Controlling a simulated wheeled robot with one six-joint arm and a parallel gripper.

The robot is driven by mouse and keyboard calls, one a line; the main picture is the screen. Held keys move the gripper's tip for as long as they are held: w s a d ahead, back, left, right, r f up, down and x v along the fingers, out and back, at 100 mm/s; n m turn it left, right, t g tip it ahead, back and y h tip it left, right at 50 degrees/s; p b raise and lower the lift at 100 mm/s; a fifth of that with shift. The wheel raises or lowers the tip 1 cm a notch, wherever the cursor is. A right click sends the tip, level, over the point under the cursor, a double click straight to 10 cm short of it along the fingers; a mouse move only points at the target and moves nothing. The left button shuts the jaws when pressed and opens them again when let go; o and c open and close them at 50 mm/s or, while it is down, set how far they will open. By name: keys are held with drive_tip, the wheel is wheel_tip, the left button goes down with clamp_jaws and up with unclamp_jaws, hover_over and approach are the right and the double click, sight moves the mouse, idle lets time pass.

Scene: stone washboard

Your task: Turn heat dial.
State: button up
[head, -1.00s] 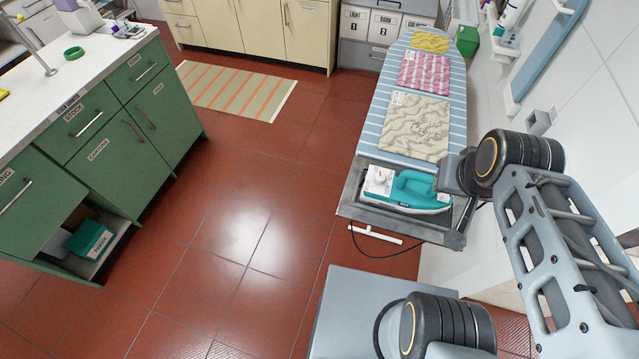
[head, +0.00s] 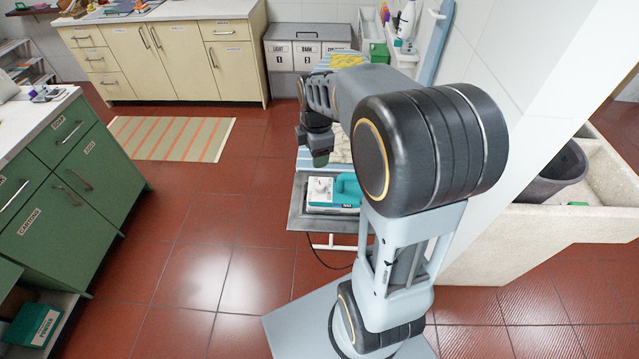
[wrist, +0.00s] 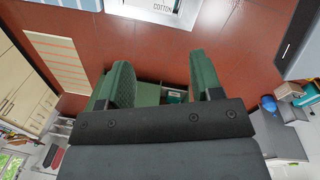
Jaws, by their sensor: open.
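A white box with a round knob, the heat dial (head: 318,187), sits on the grey tray at the near end of the ironing board. A teal iron (head: 348,188) lies just right of it, partly hidden by my arm. My gripper (head: 320,160) hangs above the board, just beyond the dial in the picture, apart from it. In the wrist view my gripper (wrist: 165,78) has its two green fingers spread with nothing between them. A white panel marked COTTON (wrist: 165,9) shows at the top edge there; the knob itself is not in that view.
The grey tray (head: 298,213) has a raised rim and a cord hanging below. My arm hides much of the ironing board. A tiled wall (head: 495,60) and stone sink (head: 490,235) stand at right. Green cabinets (head: 75,190) stand at left, with open red floor (head: 210,225) between.

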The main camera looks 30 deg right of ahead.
sight(320, 185)
drive_tip(key=w+d+f+n, duration=0.1)
drive_tip(key=f, duration=0.5)
drive_tip(key=w+f+n+p, duration=0.1)
drive_tip(key=f+n, duration=0.1)
drive_tip(key=f, duration=0.4)
drive_tip(key=w+d+f+n+g+p, duration=0.1)
drive_tip(key=f, duration=0.4)
drive_tip(key=shift+d+f+n, duration=0.3)
drive_tip(key=shift+f+n, duration=0.1)
drive_tip(key=c, duration=0.9)
